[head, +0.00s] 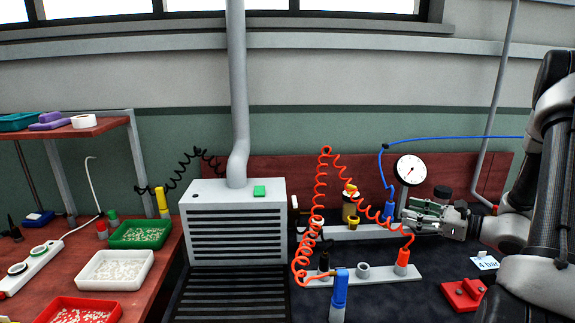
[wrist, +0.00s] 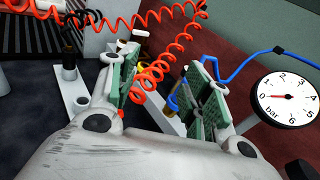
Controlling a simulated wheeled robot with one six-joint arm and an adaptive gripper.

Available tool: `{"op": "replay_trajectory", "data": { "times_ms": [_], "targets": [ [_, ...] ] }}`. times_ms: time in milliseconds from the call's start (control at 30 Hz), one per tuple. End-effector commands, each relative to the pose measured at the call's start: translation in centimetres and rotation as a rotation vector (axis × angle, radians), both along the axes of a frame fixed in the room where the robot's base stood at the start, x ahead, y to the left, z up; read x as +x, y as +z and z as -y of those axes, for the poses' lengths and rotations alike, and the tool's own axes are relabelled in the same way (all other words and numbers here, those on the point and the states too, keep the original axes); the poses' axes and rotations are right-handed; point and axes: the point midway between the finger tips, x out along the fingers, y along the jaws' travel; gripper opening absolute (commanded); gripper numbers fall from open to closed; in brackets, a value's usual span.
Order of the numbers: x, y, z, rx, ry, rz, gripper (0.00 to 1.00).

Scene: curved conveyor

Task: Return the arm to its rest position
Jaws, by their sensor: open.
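My gripper (head: 420,215) is at the right in the head view, held over the dark bench top near the pressure gauge (head: 410,169). In the wrist view my gripper (wrist: 165,95) has its two green-padded fingers apart, with nothing held between them. An orange coiled hose (wrist: 165,45) shows beyond and behind the fingers. The gauge (wrist: 286,97) is to the right of the fingers, its needle near 0. My arm reaches in from the right edge of the head view.
Orange (head: 402,258) and blue (head: 338,290) fittings stand near my gripper. A red block (head: 463,294) and a "4 bar" card (head: 484,262) lie at the right. A grey vented box (head: 237,222) stands mid-bench. Green (head: 140,234), white (head: 115,270) and red trays are at the left.

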Motion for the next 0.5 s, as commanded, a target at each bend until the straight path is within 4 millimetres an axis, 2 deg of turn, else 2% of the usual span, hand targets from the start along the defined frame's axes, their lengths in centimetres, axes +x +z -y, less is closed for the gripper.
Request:
{"op": "replay_trajectory", "data": {
  "times_ms": [33, 100, 200, 333, 500],
  "targets": [
    [-1.1, 2.0, -2.4, -0.078, 0.095, 0.021, 0.49],
    [-3.5, 4.0, -5.4, -0.199, 0.238, 0.045, 0.49],
    [-7.5, 6.3, -8.8, -0.383, 0.438, 0.089, 0.49],
    [-12.9, 8.4, -11.2, -0.637, 0.677, 0.166, 0.49],
    [-19.2, 10.3, -11.4, -0.990, 0.954, 0.299, 0.49]
  ]
}}
